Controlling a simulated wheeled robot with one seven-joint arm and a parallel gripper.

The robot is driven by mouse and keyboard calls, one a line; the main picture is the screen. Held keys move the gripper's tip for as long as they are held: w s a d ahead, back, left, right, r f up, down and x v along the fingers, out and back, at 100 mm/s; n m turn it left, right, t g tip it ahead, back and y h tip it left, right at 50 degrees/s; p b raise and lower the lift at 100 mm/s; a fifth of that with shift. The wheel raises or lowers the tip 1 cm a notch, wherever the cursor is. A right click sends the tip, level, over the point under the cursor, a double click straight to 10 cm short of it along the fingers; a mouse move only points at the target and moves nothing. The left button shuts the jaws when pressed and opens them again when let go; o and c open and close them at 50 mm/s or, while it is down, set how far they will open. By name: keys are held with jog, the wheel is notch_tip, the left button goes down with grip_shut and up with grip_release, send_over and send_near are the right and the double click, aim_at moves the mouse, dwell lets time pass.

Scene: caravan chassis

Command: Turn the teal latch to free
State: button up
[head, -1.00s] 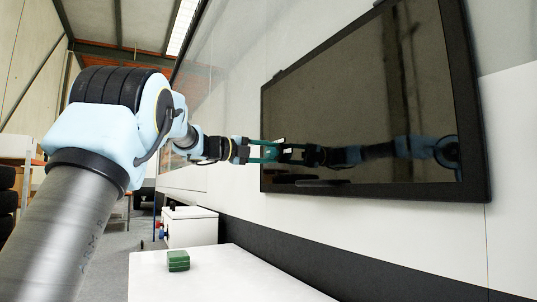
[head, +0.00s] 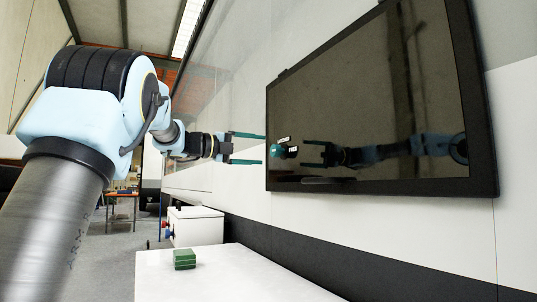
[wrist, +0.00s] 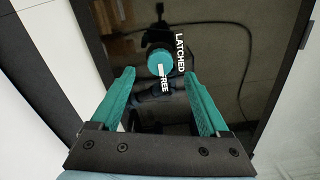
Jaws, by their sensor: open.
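The teal latch (head: 276,151) is a round knob at the left part of the dark glossy window panel. It also shows in the wrist view (wrist: 159,62), ahead of my fingers and roughly centred between them. White labels reading LATCHED (wrist: 180,52) and FREE (wrist: 165,82) sit beside it; the FREE label is partly covered. I cannot tell clearly which label the latch points to. My gripper (head: 264,149), with teal fingers, is open and empty. Its tips are just left of the latch in the head view, apart from it.
The black-framed window (head: 482,130) is set in the white wall and mirrors my arm. A white table (head: 225,280) below carries a small green block (head: 184,260). A white cabinet (head: 195,226) stands behind it.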

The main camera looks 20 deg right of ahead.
jog(key=shift+s+a, duration=0.15)
jog(key=shift+a, duration=1.95)
